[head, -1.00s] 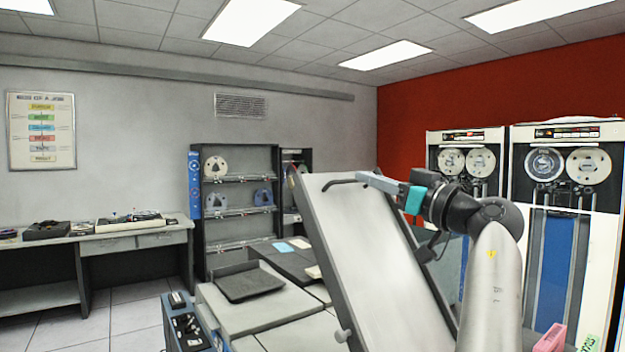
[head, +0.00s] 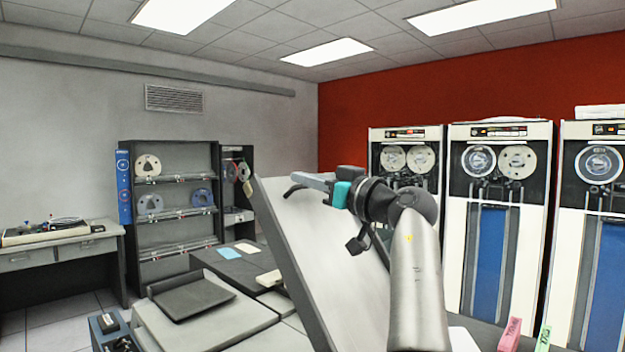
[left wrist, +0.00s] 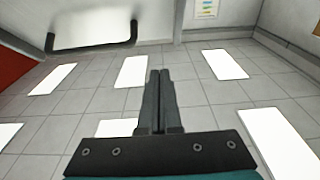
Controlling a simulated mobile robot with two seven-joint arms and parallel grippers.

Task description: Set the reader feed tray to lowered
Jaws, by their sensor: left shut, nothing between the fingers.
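A large pale panel (head: 330,258) with a dark grey edge stands steeply tilted in the middle of the head view. It looks like the reader feed tray, in a raised position. A dark bent handle bar (head: 293,190) shows near its upper end. In the left wrist view a dark handle (left wrist: 92,47) stands off a pale surface at the upper left. My left gripper (head: 294,177) is beside the panel's upper end, close to the bar. Its fingers (left wrist: 158,74) are shut and empty, apart from the handle in the wrist view. My forearm hides the panel's right side. My right gripper is out of view.
A flat dark tray (head: 190,297) lies on a grey cabinet left of the panel. Tape drives (head: 497,215) stand at the right, with pink (head: 510,335) and green blocks before them. A shelf rack (head: 172,205) and a desk (head: 60,250) are at the left.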

